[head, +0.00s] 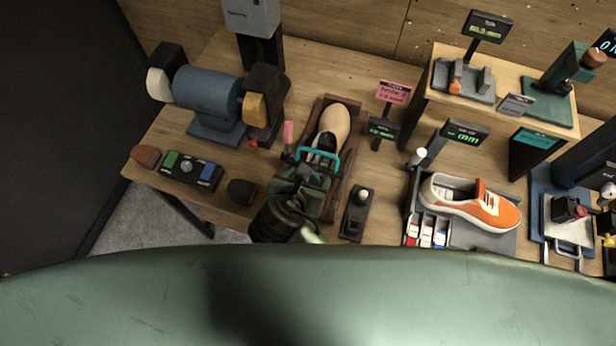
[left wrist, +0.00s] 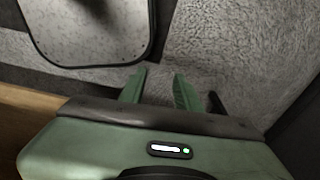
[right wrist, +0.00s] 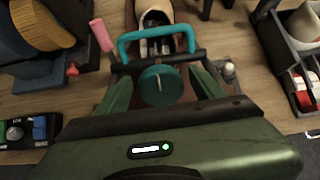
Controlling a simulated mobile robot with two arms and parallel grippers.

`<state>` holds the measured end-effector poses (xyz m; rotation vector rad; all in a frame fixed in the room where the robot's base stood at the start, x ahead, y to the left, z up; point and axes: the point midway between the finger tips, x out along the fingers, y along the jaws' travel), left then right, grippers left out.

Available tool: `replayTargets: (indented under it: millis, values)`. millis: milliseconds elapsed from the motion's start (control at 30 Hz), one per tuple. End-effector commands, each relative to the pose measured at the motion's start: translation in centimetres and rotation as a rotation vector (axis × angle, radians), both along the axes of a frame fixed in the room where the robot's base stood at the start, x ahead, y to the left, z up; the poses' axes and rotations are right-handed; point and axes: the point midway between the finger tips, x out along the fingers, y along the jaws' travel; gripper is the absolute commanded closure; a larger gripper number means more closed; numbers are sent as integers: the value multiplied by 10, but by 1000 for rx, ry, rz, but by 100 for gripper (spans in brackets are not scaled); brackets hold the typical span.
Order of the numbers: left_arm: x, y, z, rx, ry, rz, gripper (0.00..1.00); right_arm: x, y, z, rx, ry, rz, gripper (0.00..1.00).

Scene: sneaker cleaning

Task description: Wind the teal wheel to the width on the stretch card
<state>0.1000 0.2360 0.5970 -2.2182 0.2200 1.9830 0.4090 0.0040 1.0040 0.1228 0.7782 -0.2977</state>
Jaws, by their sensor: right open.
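The teal wheel (right wrist: 160,85) is at the near end of the shoe stretcher, below a teal loop handle (right wrist: 157,42). My right gripper (right wrist: 161,84) is open, with one finger on each side of the wheel; I cannot tell whether they touch it. In the head view my right gripper (head: 314,176) covers the wheel. A tan shoe (head: 334,122) sits in the brown stretcher bed (head: 313,110). A pink card (head: 394,92) stands behind a small dark display (head: 382,128); its writing is too small to read. My left gripper (left wrist: 160,90) is open and empty above grey floor.
A blue bench grinder (head: 208,93) stands left of the stretcher. A pink-tipped stick (right wrist: 101,35) rises close by on the left. A dark block with a pale knob (head: 356,212) is on the right. An orange sneaker (head: 474,204) lies in a grey tray farther right.

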Motion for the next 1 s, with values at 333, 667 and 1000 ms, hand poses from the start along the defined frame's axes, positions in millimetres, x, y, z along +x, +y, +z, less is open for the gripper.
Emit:
replayTargets:
  millis: [333,667,1000]
  values:
    - [-13,0,-1,0,18,0,67,0,0,0,1,0,-1,92]
    - [-15,-1,-1,0,22,0,67,-1,-1,0,70,-22,-48,92]
    - [-14,-1,-1,0,22,1,67,-1,-2,-1,294,-94,-194,92]
